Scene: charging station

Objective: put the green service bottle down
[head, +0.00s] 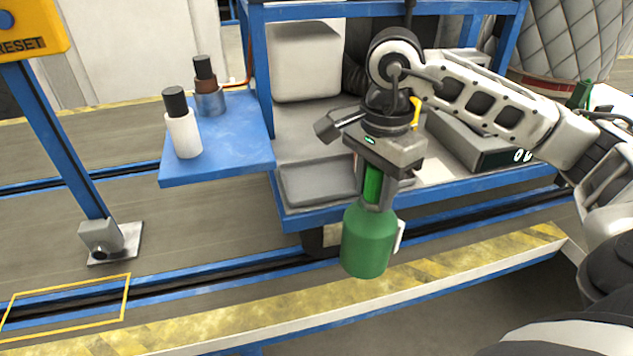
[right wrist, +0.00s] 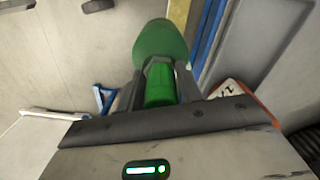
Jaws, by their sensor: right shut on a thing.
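The green service bottle (head: 368,240) hangs upright below my right gripper (head: 378,190) in the head view, in front of the blue-framed cart. My right gripper is shut around its narrower green neck, and the wide lower body shows below the fingers. A small white patch shows on the bottle's right side. In the right wrist view, the bottle (right wrist: 163,42) sits between the two fingers of the gripper (right wrist: 160,90). In the head view the bottle appears over the floor and the yellow-marked strip, touching no surface that I can make out. My left gripper is not in view.
The cart (head: 300,215) carries a grey tray and boxes. A blue post (head: 65,150) with a yellow RESET sign stands left.

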